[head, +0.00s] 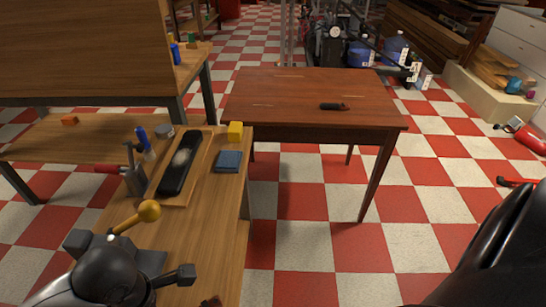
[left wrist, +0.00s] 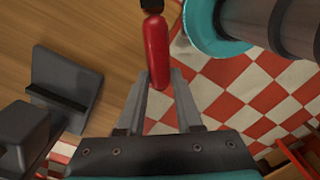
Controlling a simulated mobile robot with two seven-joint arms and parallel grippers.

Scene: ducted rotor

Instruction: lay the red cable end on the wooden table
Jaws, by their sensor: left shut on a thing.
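The red cable end (left wrist: 157,50) is a red cylinder with a black tip in the left wrist view. My left gripper (left wrist: 161,84) is shut on it, with one grey finger on each side. Wood shows to its left and checkered floor to its right. The wooden table (head: 290,90) stands in the middle of the head view. A small black tool (head: 333,106) lies on it, right of its middle. My right gripper is not in view.
A workbench (head: 205,225) at left carries a black device on a board (head: 180,165), a yellow block (head: 235,131), a blue-grey block (head: 228,161) and a yellow-knobbed stick (head: 148,211). Most of the wooden table's top is clear. Checkered floor separates the two at the front.

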